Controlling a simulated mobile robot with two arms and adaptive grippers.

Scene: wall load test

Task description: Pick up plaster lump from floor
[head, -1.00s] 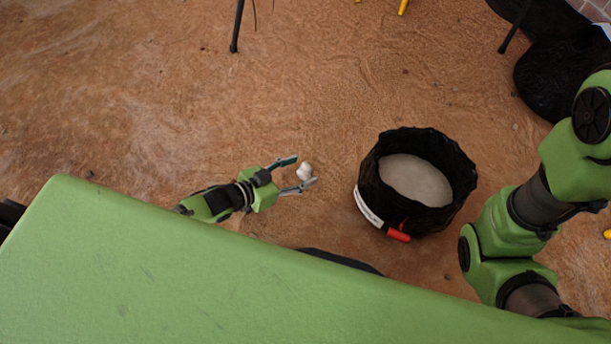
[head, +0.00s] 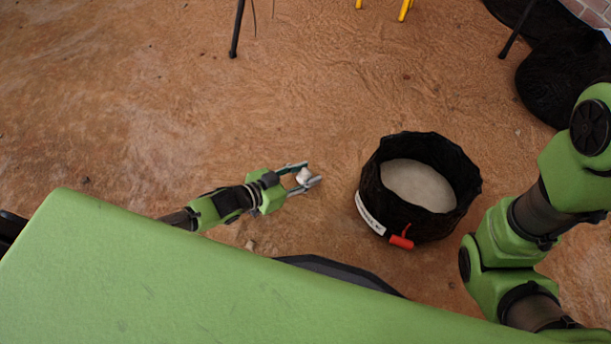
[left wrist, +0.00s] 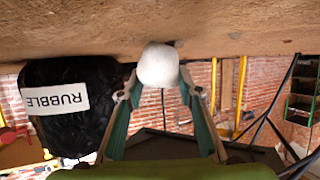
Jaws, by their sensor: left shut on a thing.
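The plaster lump (head: 303,176) is a small white rounded piece. My left gripper (head: 307,174) is shut on it, with one finger on each side, low near the brown floor. In the left wrist view the lump (left wrist: 158,66) sits between the two fingertips of my left gripper (left wrist: 158,88). Whether the lump touches the floor I cannot tell. My right arm shows at the right of the head view, but its gripper is out of view.
A black bag (head: 417,187) stands open right of the lump, with pale stuff inside; its label in the left wrist view reads RUBBLE (left wrist: 55,99). A small pale bit (head: 250,245) lies near my base. Dark and yellow legs stand at the back. Floor behind the lump is clear.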

